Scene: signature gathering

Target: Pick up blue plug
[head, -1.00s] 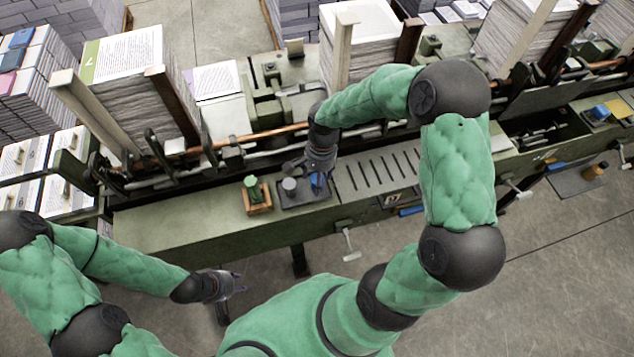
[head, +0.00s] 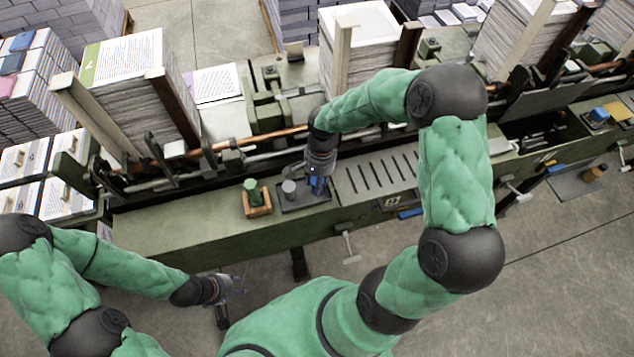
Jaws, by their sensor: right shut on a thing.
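The blue plug (head: 318,184) is small and mostly covered by my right gripper (head: 318,187). It is over a dark tray (head: 300,201) on the green machine bench, beside a grey cylinder (head: 289,188). My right gripper points down and is shut on the blue plug. Whether the plug touches the tray I cannot tell. My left gripper (head: 238,287) is in front of the bench at the lower left, away from the plug; its fingers look spread, with nothing between them.
A green plug (head: 252,190) stands in a wooden tray (head: 258,210) left of the dark tray. A slotted grey plate (head: 375,177) lies to the right. Tall paper stacks (head: 130,90) and a copper-coloured rod (head: 270,136) stand behind. The bench's left part is clear.

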